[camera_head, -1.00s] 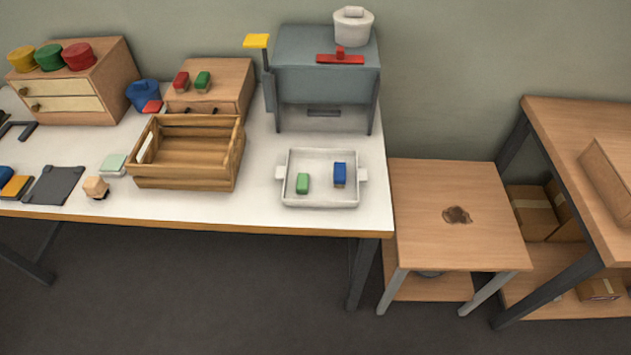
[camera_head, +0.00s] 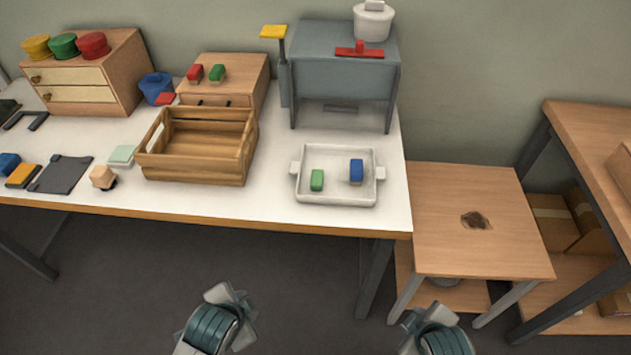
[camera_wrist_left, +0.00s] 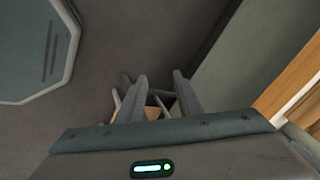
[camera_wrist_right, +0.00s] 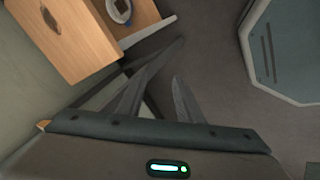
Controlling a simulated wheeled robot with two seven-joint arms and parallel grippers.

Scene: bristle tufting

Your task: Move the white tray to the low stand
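The white tray (camera_head: 335,197) lies on the white table near its front right corner, with handles at its left and right ends. A green brush-like block (camera_head: 317,180) and a blue one (camera_head: 356,171) sit in it. The low stand (camera_head: 440,245), with a wooden top and a dark patch, stands right of the table and lower. It also shows in the right wrist view (camera_wrist_right: 85,45). My left gripper (camera_wrist_left: 160,77) and right gripper (camera_wrist_right: 158,77) are open and empty. In the head view, parts of my arms show at the bottom, in front of the table, apart from the tray.
A wooden crate (camera_head: 200,172) stands left of the tray. A grey machine (camera_head: 345,75) with a white pot (camera_head: 373,22) on top stands behind it. A wooden shelf unit (camera_head: 585,125) with boxes is right of the stand. The stand's top is clear except for the patch.

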